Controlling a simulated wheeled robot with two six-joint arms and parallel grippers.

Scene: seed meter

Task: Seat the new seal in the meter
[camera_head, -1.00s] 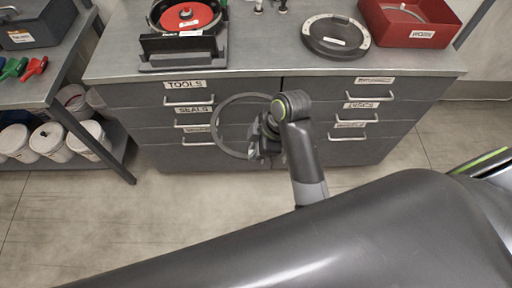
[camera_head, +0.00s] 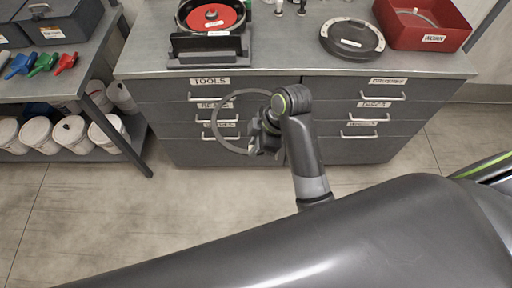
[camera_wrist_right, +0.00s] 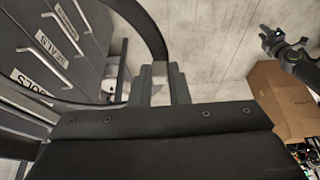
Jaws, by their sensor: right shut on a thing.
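My right gripper (camera_head: 258,140) is shut on a thin grey ring, the seal (camera_head: 217,111), and holds it in front of the bench drawers. In the right wrist view the seal (camera_wrist_right: 148,28) is a dark curved band running to the fingers (camera_wrist_right: 160,84). A black housing with a red disc inside, seemingly the meter (camera_head: 210,40), stands at the back left of the bench top, apart from the seal. A gripper that looks like my left one (camera_wrist_right: 270,38) shows small in the right wrist view; its jaws are unclear.
The grey bench (camera_head: 290,62) has labelled drawers below. A round dark lid (camera_head: 352,40) and a red bin (camera_head: 428,35) holding a ring stand at its right. A side table (camera_head: 75,75) with coloured tools and white buckets below is at left. A cardboard box (camera_wrist_right: 285,95) stands behind.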

